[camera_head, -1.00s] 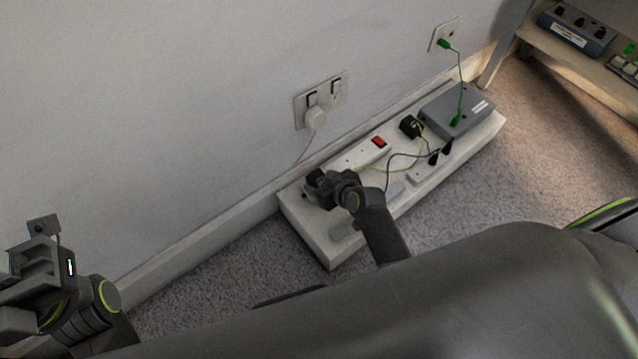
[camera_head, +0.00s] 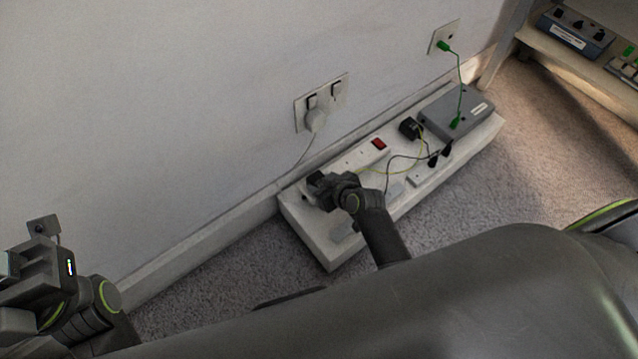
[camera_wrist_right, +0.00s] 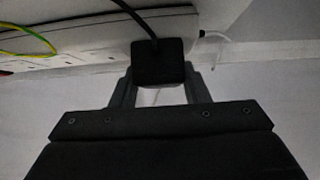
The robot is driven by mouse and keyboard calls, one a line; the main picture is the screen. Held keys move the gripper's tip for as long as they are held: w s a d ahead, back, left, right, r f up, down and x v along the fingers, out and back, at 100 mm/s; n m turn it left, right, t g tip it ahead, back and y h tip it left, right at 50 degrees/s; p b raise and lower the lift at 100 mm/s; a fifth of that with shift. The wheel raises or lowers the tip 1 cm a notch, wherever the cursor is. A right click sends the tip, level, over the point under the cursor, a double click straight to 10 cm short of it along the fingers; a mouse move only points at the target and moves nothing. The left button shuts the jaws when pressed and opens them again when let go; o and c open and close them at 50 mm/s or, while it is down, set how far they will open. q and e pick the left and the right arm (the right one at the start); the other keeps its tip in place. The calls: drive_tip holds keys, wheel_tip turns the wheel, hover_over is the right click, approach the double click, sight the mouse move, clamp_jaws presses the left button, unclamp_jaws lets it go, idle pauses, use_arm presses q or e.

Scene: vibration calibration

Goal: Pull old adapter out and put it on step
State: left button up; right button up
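A black block-shaped adapter with a black cable (camera_wrist_right: 160,62) sits between the fingers of my right gripper in the right wrist view. My right gripper (camera_wrist_right: 161,88) has a finger against each side of it and looks shut on it. In the head view, the right gripper (camera_head: 322,185) is over the near left end of the white step (camera_head: 318,248), by the end of the white power strip (camera_head: 352,160). The adapter is mostly hidden there. I cannot tell whether its pins are in a socket. My left gripper (camera_head: 38,252) is far left, away from the step; its fingers are unclear.
Another black adapter (camera_head: 410,127) and a grey box (camera_head: 458,112) are farther along the step. Thin cables run between them. A wall socket with a white plug (camera_head: 315,119) is above the step. A shelf (camera_head: 575,65) stands at upper right. Carpet is clear in front.

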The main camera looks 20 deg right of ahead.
sight(322, 184)
drive_tip(key=shift+c, duration=0.8)
drive_tip(key=shift+r, duration=0.1)
drive_tip(key=shift+r+p, duration=0.7)
drive_tip(key=shift+p, duration=0.55)
drive_tip(key=shift+r+p, duration=1.8)
drive_tip(key=shift+p, duration=0.15)
